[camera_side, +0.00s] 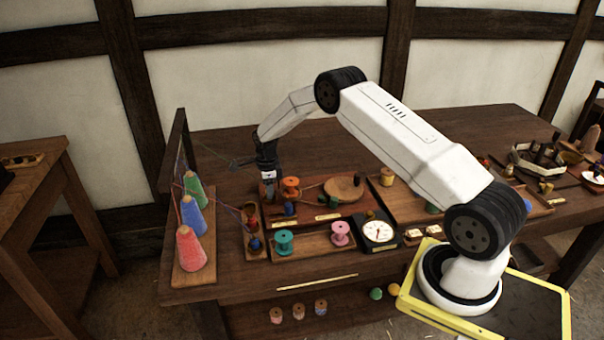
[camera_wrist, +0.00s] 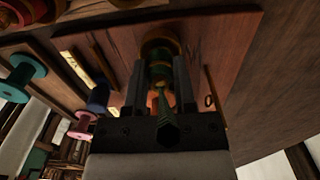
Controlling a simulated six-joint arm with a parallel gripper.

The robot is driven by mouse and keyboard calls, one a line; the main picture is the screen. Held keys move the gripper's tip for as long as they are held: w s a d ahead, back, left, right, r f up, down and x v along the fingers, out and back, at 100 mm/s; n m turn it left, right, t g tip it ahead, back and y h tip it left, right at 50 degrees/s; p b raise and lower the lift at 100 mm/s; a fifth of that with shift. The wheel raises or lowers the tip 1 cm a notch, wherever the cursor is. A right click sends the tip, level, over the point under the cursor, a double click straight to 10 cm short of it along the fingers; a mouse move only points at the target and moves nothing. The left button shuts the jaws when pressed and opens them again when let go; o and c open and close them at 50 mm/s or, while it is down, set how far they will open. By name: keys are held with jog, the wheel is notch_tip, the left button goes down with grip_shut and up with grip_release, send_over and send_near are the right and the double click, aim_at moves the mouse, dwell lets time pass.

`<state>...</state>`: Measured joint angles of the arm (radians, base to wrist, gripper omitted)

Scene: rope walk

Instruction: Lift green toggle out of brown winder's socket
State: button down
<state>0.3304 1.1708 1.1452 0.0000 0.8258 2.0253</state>
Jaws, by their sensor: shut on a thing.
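My gripper (camera_side: 268,188) is at the left end of the dark red-brown board, just left of the orange spool. In the wrist view my gripper (camera_wrist: 160,82) is shut on the green toggle (camera_wrist: 161,98), a slim green piece between the two dark fingers. The brown winder (camera_wrist: 160,44), a round brown-orange rim, shows just beyond the fingertips in line with the toggle. I cannot tell whether the toggle's far end is still in the socket. In the side view my gripper hides the toggle, and I cannot make out the brown winder.
The orange spool (camera_side: 291,187) stands close to my gripper's right. Red, blue and green cones stand on a rack to the left, with cords near it. A teal spool (camera_side: 284,242), a pink spool (camera_side: 340,234) and a white dial (camera_side: 379,231) stand in front.

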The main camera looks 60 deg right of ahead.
jog(key=shift+r, duration=3.75)
